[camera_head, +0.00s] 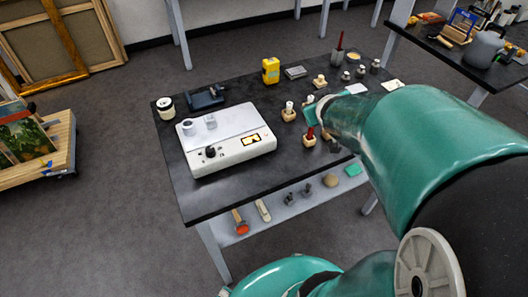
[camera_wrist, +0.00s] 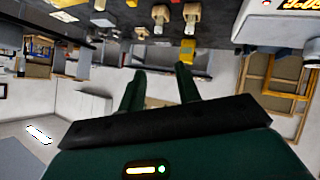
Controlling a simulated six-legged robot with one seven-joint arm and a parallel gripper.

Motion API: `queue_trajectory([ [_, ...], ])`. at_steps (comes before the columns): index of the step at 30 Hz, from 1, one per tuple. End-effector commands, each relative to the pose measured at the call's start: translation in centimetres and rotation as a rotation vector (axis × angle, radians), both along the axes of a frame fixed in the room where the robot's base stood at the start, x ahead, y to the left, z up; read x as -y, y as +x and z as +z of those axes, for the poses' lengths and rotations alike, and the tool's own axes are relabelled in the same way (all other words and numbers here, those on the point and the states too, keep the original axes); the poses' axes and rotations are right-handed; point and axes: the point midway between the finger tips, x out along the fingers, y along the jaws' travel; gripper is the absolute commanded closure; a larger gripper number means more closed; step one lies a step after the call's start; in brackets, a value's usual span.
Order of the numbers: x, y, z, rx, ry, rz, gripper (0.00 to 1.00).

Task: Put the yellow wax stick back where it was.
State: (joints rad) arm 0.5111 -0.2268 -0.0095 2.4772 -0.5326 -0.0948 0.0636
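My gripper (camera_wrist: 161,70) is open in the wrist view, its two dark fingers apart with nothing seen between them. In the head view my gripper (camera_head: 312,112) is small and partly hidden by my arm, over the right part of the dark table (camera_head: 235,190). Small wooden blocks stand there, one with a white stick (camera_head: 289,106) and one with a red stick (camera_head: 310,132). Two wooden blocks (camera_wrist: 161,13) also show upside down in the wrist view. A small yellow patch (camera_wrist: 131,3) is cut off at its top edge. I cannot identify the yellow wax stick for certain.
A white instrument (camera_head: 225,140) fills the table's left part. A yellow device (camera_head: 270,70), a black tool (camera_head: 206,97) and a white roll (camera_head: 165,107) stand along the back. Brushes and a sponge lie on a lower shelf (camera_head: 290,212). Bare tabletop lies before the instrument.

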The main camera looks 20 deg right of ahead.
Motion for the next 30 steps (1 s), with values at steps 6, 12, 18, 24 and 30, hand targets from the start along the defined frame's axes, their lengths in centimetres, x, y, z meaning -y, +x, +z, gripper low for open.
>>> queue_trajectory([
  [6,-10.4,-4.2,3.6,-0.141,0.158,-0.007,0.67],
  [12,-19.0,-10.5,4.7,-0.31,0.328,0.078,0.67],
  [18,-22.0,-13.5,4.9,-0.393,0.391,0.128,0.67],
  [24,-22.0,-13.6,4.9,-0.395,0.392,0.127,0.67],
  [30,-22.0,-13.5,4.9,-0.395,0.391,0.125,0.67],
])
